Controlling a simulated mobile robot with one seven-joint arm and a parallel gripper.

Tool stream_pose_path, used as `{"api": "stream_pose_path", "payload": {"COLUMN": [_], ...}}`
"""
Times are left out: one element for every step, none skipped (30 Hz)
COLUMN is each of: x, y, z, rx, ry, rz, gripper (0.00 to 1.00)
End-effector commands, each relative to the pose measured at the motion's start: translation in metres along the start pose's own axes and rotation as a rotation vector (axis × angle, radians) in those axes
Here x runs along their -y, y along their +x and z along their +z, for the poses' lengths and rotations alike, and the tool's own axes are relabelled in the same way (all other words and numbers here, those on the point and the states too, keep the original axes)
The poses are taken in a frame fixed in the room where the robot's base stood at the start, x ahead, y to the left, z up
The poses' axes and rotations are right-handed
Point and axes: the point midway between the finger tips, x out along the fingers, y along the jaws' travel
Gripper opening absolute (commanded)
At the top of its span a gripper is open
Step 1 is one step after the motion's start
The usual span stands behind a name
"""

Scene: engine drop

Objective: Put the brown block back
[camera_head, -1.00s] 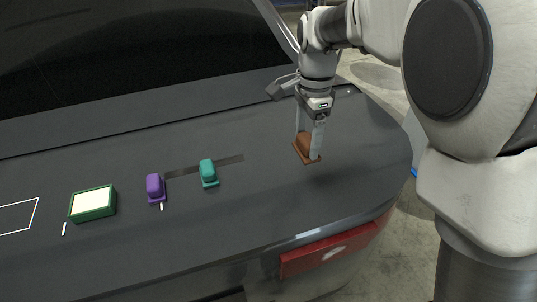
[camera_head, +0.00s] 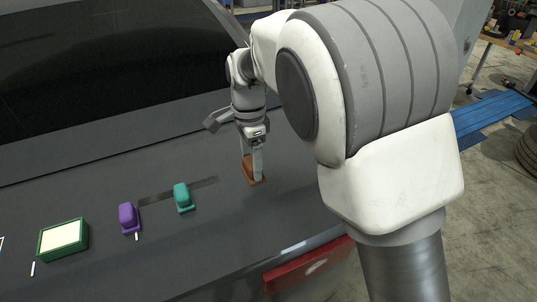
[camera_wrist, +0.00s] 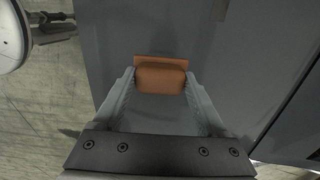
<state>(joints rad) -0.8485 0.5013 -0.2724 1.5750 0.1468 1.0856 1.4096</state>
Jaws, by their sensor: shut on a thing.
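The brown block (camera_head: 250,172) is at the right of the row on the dark grey car lid (camera_head: 225,215). My gripper (camera_head: 253,174) points down with its fingers on either side of the block, shut on it. In the wrist view the brown block (camera_wrist: 161,77) sits between the two fingertips (camera_wrist: 160,88), its wider flange towards the top. I cannot tell whether the block touches the lid or is held just above it.
A teal block (camera_head: 183,197) and a purple block (camera_head: 129,217) stand to the left, beside a dark strip (camera_head: 205,185). A green box with a pale top (camera_head: 63,238) is further left, near white marks.

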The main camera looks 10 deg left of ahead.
Motion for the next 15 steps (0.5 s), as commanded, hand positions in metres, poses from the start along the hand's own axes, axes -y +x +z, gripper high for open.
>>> {"api": "stream_pose_path", "payload": {"x": [0.007, 0.012, 0.017, 0.021, 0.025, 0.029, 0.032, 0.031, 0.031, 0.030, 0.031, 0.031, 0.030, 0.030, 0.031], "y": [0.007, 0.011, 0.016, 0.020, 0.023, 0.028, 0.031, 0.036, 0.043, 0.047, 0.051, 0.056, 0.058, 0.060, 0.062], "z": [0.010, 0.015, 0.022, 0.027, 0.032, 0.037, 0.041, 0.039, 0.039, 0.039, 0.039, 0.039, 0.039, 0.039, 0.039], "rx": [-0.001, -0.002, -0.002, -0.001, -0.001, -0.001, -0.001, -0.001, -0.001, 0.000, 0.000, 0.000, 0.000, 0.000, 0.000], "ry": [-0.003, -0.004, -0.004, -0.003, -0.003, -0.003, -0.002, 0.001, 0.001, 0.001, 0.001, 0.001, 0.001, 0.001, 0.001], "rz": [0.003, 0.004, 0.002, 0.002, 0.001, 0.002, 0.001, 0.004, 0.004, 0.004, 0.003, 0.002, 0.002, 0.001, 0.000], "gripper": [0.22, 0.22, 0.22, 0.22, 0.22, 0.22, 0.22, 0.22, 0.22, 0.22, 0.22, 0.22, 0.22, 0.22, 0.22]}}
